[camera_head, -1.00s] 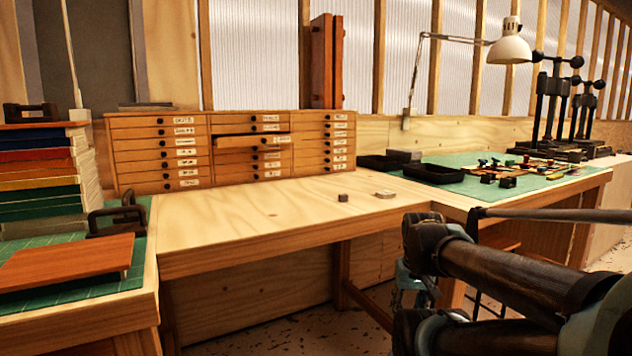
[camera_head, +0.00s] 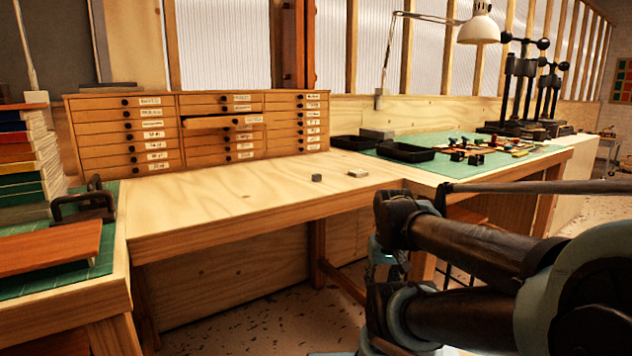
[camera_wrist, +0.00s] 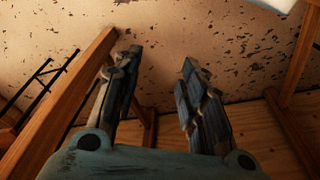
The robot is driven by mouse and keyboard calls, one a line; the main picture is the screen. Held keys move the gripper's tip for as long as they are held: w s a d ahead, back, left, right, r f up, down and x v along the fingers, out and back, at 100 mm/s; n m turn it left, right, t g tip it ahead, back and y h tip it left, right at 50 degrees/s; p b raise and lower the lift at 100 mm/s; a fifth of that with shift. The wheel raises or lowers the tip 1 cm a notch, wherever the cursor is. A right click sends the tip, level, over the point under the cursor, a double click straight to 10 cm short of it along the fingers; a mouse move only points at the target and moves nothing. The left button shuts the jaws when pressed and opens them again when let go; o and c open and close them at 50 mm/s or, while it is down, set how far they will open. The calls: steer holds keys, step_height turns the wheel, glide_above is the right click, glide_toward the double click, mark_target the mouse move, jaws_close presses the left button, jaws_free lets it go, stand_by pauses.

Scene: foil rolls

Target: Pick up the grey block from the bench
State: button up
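The small dark grey block (camera_head: 317,178) sits on the bare wooden bench top (camera_head: 240,200), near the middle and apart from other things. My gripper (camera_wrist: 155,68) shows in the wrist view with its two fingers spread and nothing between them. It faces the speckled floor and wooden bench legs, so the block is not in that view. In the head view my arm fills the lower right, in front of the bench, and the fingers cannot be made out clearly.
A small pale flat piece (camera_head: 358,173) lies right of the block. A drawer cabinet (camera_head: 160,130) stands behind, one drawer (camera_head: 222,121) pulled out. Black trays (camera_head: 405,152) and small parts lie on the green mat (camera_head: 455,142) at right. The bench's front middle is clear.

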step_height(320, 180, up, 2)
step_height(320, 180, up, 36)
steer(key=n+g, duration=0.2)
steer(key=n, duration=2.1)
glide_above(319, 174)
steer(key=shift+n, duration=0.3)
step_height(319, 174, down, 12)
steer(key=shift+a+r, duration=0.1)
steer(key=f, duration=0.3)
steer(key=shift+a+f, duration=0.35)
steer(key=shift+f, duration=0.75)
